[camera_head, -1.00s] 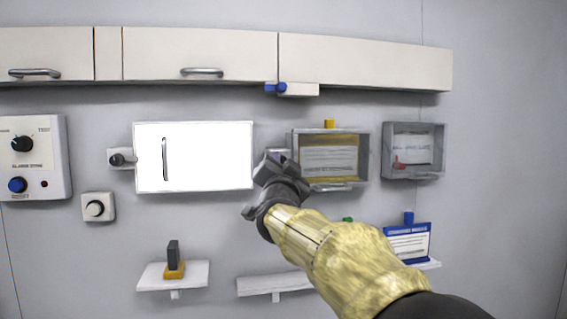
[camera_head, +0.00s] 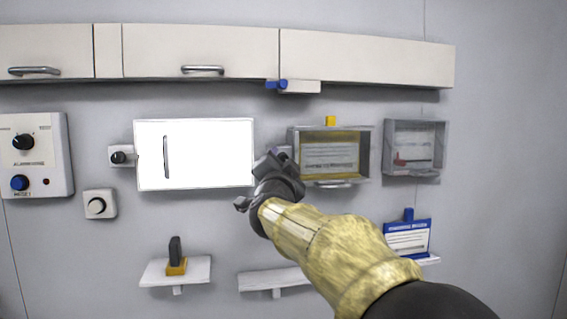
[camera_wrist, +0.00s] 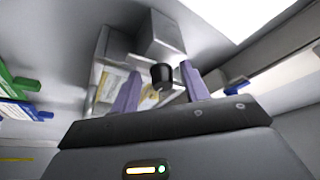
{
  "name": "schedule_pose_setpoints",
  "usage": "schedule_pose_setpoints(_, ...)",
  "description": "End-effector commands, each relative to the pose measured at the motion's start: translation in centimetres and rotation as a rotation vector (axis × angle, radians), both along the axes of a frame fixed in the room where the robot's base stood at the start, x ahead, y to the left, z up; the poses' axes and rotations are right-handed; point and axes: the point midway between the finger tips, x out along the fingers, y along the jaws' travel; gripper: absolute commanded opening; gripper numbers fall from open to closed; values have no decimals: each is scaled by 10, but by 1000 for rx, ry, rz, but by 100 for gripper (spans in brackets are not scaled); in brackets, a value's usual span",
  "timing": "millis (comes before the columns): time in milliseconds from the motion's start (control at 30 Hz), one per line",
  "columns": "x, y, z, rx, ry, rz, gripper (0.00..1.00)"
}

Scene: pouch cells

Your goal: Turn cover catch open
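A black knob (camera_wrist: 161,73), which looks like a cover catch, stands out from a pale grey block (camera_wrist: 160,38) in the wrist view. The block (camera_head: 284,152) shows only partly in the head view, at the left side of a grey box with a yellow interior (camera_head: 331,127); my gripper hides the knob there. My gripper (camera_head: 269,163) is in front of this block. In the wrist view its two purple fingers are open, one on each side of the knob, with a gap visible on both sides. Whether the fingertips reach the knob's depth I cannot tell.
A bright white panel (camera_head: 210,150) with a handle and a black knob (camera_head: 119,158) is left of my gripper. A second grey box (camera_head: 415,175) is right. Cabinets (camera_head: 360,60) run above; small shelves (camera_head: 190,272) and a blue sign holder (camera_head: 407,238) are below.

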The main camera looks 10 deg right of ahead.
Motion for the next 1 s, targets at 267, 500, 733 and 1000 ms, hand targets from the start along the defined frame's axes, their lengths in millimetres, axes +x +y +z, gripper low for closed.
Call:
schedule_pose_setpoints(267, -2, -1, 2, -2, -5, -3, 45)
schedule_pose_setpoints(500, -22, 5, -4, 0, -7, -1, 45)
schedule_pose_setpoints(733, -64, 18, -17, -1, -8, -1, 45)
schedule_pose_setpoints(1000, -113, 32, -31, -2, -6, -1, 45)
